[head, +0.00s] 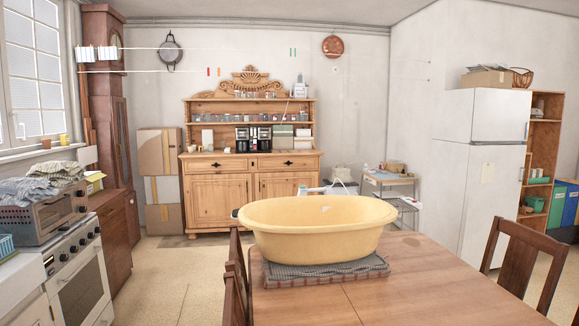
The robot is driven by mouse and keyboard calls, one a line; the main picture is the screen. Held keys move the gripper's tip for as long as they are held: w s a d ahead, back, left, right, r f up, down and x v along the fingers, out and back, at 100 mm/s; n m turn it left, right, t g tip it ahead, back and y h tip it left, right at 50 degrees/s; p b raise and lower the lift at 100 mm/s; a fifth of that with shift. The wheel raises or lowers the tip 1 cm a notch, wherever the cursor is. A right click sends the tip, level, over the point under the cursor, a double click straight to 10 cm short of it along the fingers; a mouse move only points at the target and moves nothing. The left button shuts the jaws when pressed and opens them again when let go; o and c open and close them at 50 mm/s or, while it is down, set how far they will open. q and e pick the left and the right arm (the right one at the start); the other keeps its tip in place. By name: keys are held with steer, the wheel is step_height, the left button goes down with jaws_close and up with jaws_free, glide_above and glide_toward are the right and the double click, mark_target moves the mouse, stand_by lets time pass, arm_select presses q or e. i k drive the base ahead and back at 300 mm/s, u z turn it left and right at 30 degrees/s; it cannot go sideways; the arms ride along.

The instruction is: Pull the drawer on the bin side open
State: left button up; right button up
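A wooden dresser (219,205) stands against the back wall, across the room. It has two drawers side by side above its doors, the left drawer (220,164) and the right drawer (287,163), each with a dark handle. Both drawers look shut. A dark grey container (345,172), perhaps the bin, stands just right of the dresser; its lower part is hidden by the yellow tub. Neither of my grippers is in view.
A wooden table (400,285) with a yellow tub (315,230) on a grey mat fills the near right. Cardboard boxes (162,200) stand left of the dresser. A stove (80,270) is at left. Open floor (185,265) lies between stove and table.

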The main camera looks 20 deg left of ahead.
mark_target(263, 164)
steer(key=z, duration=0.25)
steer(key=i, duration=0.15)
steer(key=u, duration=2.35)
steer(key=i, duration=2.85)
steer(key=z, duration=1.4)
steer(key=i, duration=0.75)
steer(key=u, duration=0.05)
